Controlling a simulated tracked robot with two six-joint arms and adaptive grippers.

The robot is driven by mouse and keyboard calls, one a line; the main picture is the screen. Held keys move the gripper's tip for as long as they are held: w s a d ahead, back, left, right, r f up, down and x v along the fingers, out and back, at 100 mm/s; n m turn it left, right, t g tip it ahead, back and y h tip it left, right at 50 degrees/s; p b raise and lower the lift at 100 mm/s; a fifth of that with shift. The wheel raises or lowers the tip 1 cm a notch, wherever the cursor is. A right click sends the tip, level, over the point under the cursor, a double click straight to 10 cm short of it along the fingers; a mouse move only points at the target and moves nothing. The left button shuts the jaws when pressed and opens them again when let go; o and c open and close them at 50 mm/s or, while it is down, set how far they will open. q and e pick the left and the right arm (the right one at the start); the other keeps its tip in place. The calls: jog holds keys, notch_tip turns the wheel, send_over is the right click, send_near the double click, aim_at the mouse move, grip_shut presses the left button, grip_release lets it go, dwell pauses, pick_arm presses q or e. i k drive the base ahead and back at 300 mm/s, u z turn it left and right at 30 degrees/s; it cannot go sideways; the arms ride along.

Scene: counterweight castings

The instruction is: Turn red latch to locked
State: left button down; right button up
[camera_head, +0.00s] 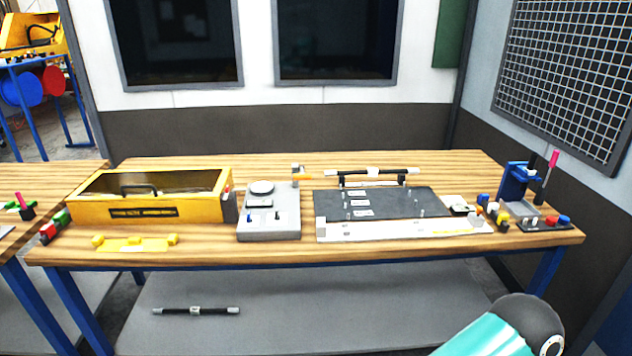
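I cannot make out a red latch for certain. A yellow case (200,212) with a dark clear lid and a black handle sits at the left of the bench, its lid down. A small dark fitting (229,207) is at its right end, too small to read. A red block (48,232) lies at the bench's left edge. Neither gripper is in view. Only a teal and dark arm link of mine shows at the bottom right.
On the wooden bench (400,160) stand a grey scale-like unit (268,230), a dark plate (400,200) on a white base, a rod on a stand (372,173), and a blue holder (513,182) with small coloured parts. A yellow strip (135,243) lies in front.

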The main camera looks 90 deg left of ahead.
aim_at(228, 192)
jog(key=z, duration=0.05)
jog(key=i, duration=0.2)
jog(key=u, duration=2.35)
jog(key=i, duration=0.15)
jog(key=u, duration=1.65)
jog(key=k, duration=0.3)
jog(key=u, duration=0.45)
jog(key=i, duration=1.35)
jog(key=z, duration=0.45)
